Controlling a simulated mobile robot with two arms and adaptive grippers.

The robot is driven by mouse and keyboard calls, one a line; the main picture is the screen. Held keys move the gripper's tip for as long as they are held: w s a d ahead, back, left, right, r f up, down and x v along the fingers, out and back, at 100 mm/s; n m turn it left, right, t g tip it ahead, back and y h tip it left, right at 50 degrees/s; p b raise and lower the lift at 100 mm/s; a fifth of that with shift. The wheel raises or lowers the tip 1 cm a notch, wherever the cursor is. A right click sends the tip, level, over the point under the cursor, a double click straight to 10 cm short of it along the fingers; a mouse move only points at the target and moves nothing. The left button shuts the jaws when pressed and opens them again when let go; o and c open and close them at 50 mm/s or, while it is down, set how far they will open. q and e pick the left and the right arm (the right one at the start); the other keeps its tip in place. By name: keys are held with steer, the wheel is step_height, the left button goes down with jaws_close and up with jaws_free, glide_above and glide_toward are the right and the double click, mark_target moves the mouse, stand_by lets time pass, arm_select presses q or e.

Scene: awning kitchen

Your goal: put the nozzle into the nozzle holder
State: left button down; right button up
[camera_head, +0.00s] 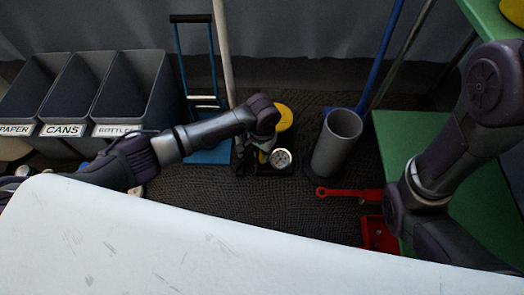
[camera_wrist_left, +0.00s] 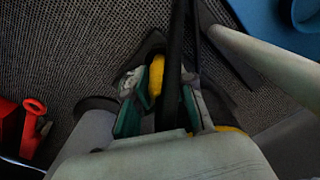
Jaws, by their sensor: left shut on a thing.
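My left gripper (camera_head: 262,148) is shut on the nozzle, which has black and yellow parts. The nozzle's round, pale, perforated face (camera_head: 281,158) shows just right of the gripper, and a yellow part (camera_head: 284,118) shows behind it. In the left wrist view, the teal pads of my left gripper (camera_wrist_left: 160,112) stand on either side of the nozzle's black body and its yellow part (camera_wrist_left: 156,75). A grey open-topped cylinder (camera_head: 337,145), which may be the nozzle holder, stands upright to the right, apart from the nozzle. My right gripper is out of view.
Three dark bins (camera_head: 130,85) stand at the left. A blue hand truck (camera_head: 208,155) and a pale pole (camera_head: 222,45) stand behind my gripper. Red objects (camera_head: 350,192) lie right of centre beside a green surface (camera_head: 400,130). A white surface (camera_head: 200,235) fills the front.

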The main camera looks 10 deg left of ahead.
arm_select(q)
steer(key=shift+f, duration=0.6)
steer(key=shift+c, duration=2.1)
jaws_free()
steer(key=shift+r, duration=0.1)
